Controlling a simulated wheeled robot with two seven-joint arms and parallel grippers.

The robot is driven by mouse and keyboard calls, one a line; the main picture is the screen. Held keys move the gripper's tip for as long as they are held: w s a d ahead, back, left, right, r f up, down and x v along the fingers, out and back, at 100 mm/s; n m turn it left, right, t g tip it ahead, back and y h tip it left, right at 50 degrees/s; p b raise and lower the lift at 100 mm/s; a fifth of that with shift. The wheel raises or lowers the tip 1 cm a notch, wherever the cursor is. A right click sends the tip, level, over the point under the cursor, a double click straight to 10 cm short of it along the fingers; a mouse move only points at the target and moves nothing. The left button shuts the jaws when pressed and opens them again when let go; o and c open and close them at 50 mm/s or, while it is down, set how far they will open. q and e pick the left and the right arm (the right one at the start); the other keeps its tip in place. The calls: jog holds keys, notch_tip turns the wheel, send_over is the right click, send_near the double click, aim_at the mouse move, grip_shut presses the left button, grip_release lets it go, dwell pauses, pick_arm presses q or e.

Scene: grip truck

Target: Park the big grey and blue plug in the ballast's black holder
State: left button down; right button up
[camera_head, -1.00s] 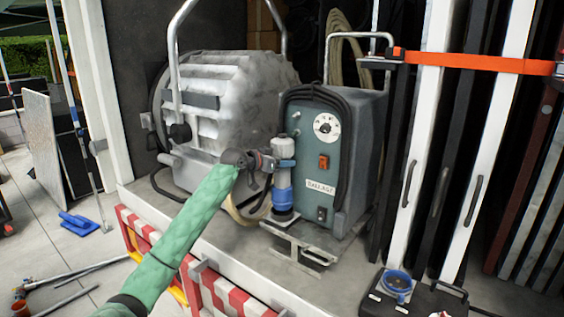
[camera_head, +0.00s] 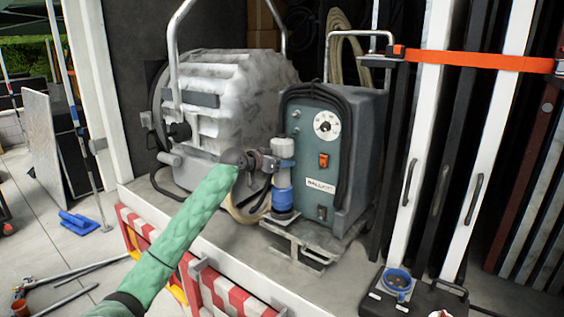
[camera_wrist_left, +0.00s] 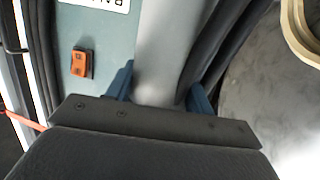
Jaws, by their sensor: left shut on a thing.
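The big grey and blue plug (camera_head: 283,176) stands upright in front of the ballast (camera_head: 334,150), a grey-green box with a dial, an orange switch and a label. My left gripper (camera_head: 274,164), on the green-sleeved arm, is shut on the plug's upper grey part. In the left wrist view the grey plug body (camera_wrist_left: 165,55) lies between the blue fingertips (camera_wrist_left: 160,88). The plug's lower end is at a dark ring, likely the black holder (camera_head: 282,213), low at the ballast's front left. I cannot tell how deep it sits. My right gripper is not in view.
A large grey lamp head (camera_head: 222,105) stands left of the ballast, close to my left arm. A metal bracket (camera_head: 300,248) sticks out before the ballast. White and black panels (camera_head: 425,140) under an orange strap (camera_head: 480,62) stand at right. A black case (camera_head: 410,295) is at lower right.

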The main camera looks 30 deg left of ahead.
pick_arm(q)
jog(key=shift+f+b, duration=0.85)
jog(key=shift+f, duration=0.7)
dwell(1.1)
jog(key=shift+c, duration=2.4)
grip_release()
jog(key=o, duration=0.3)
jog(key=shift+f, duration=0.1)
jog(key=shift+r, duration=0.25)
jog(key=shift+r+p, duration=1.3)
jog(key=shift+r, duration=1)
